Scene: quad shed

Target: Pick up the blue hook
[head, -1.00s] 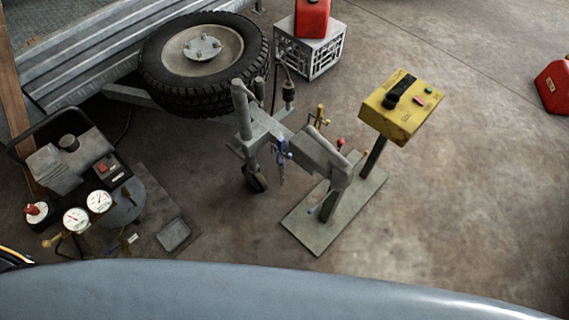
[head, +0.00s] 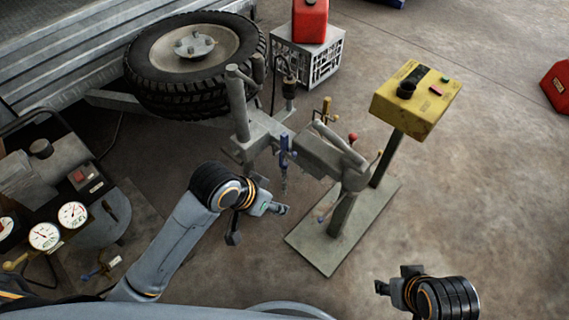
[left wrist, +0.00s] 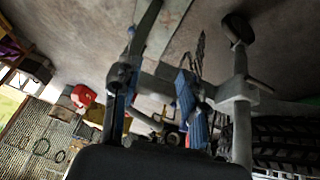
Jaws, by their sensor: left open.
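The blue hook (head: 284,152) hangs upright on the side of the grey metal coupling frame (head: 262,130), with a chain or shank below it. My left gripper (head: 257,224) is open and empty, in front of the hook and a little below it in the head view, not touching it. In the left wrist view a blue part (left wrist: 186,95), seemingly the hook, shows between the dark fingers, beyond them; its lower end is partly hidden. My right gripper (head: 396,279) is empty at the lower right, its fingertips apart, far from the hook.
A brass-coloured hook (head: 325,112) and a red-knobbed part (head: 352,138) are close behind the blue hook. A yellow control box (head: 415,98) stands on a post at right. A spare wheel (head: 190,55) lies behind; gauges (head: 72,215) are at left.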

